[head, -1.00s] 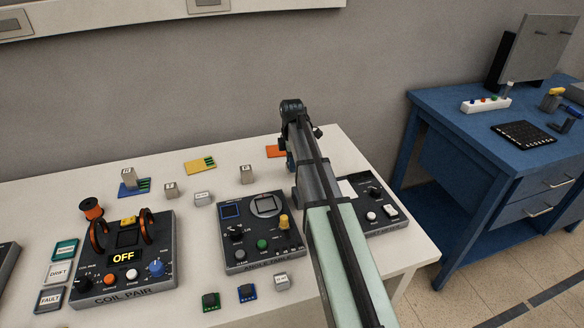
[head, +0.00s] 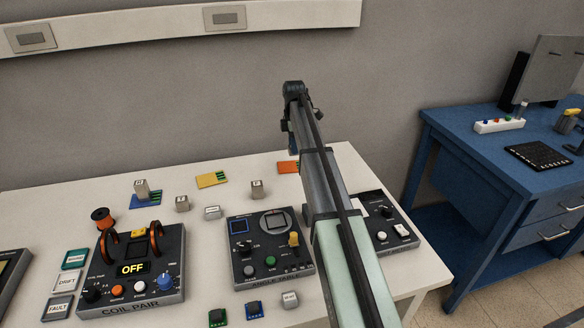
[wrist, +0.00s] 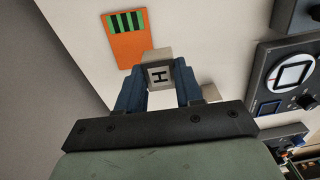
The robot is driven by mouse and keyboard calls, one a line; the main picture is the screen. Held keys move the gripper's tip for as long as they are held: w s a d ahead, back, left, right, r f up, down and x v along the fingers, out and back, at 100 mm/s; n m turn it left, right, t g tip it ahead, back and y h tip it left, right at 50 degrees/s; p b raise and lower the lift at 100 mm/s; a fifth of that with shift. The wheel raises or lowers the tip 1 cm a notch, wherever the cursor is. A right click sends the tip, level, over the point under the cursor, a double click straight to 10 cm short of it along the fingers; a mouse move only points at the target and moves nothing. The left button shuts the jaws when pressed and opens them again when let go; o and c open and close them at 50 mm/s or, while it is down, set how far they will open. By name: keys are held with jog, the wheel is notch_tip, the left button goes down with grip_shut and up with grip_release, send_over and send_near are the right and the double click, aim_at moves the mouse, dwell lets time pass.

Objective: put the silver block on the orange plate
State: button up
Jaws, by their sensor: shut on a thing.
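A silver-grey block (wrist: 159,76) marked with a dark H is between the blue fingers of my gripper (wrist: 157,84) in the wrist view. My gripper is shut on it. The orange plate (wrist: 128,52), with a green and black striped patch, lies just beyond the block, up and left in the wrist view. Whether the block is clear of the table is hard to tell. In the head view the orange plate (head: 287,168) shows left of my arm, partly hidden by it. The held block is hidden there.
A yellow plate (head: 207,181) and a blue plate (head: 146,200) bearing a grey block (head: 141,187) lie to the left. Other grey blocks (head: 257,189) stand nearby. The coil pair device (head: 130,270) and angle device (head: 268,245) fill the front.

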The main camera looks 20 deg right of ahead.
send_over(292, 166)
jog(key=shift+n, duration=0.3)
jog(key=shift+a+f, duration=0.1)
jog(key=shift+f, duration=4.6)
jog(key=shift+f, duration=0.1)
jog(key=o, duration=1.1)
notch_tip(292, 166, up, 12)
jog(key=shift+r, duration=0.15)
